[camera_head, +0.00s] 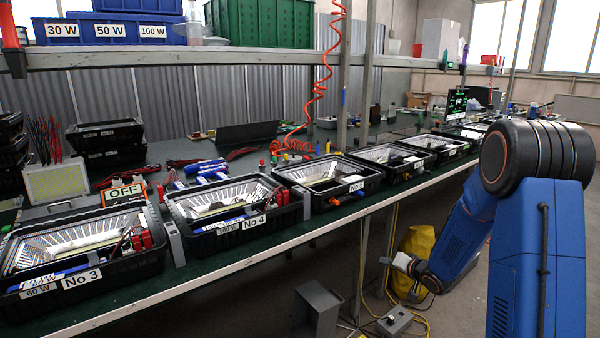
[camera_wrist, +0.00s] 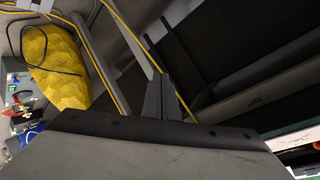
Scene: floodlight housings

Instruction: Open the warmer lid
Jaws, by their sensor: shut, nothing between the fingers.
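No warmer is plainly marked in these views. A low grey box with a handle on top (camera_head: 75,206) stands on the bench at the left, behind the No 3 crate and beside an orange-framed OFF sign (camera_head: 124,191); I cannot tell if it is the warmer. Its top looks shut. My gripper (camera_head: 386,261) is low at the right in the head view, in front of the bench edge and far from that box. In the wrist view its fingers (camera_wrist: 164,95) are together and hold nothing.
Black crates with floodlight housings, such as No 3 (camera_head: 100,270) and No 4 (camera_head: 235,215), line the bench's front edge. A yellow sack (camera_head: 415,262) also shows in the wrist view (camera_wrist: 55,68). A grey open box (camera_head: 317,308) and yellow cables are below the bench.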

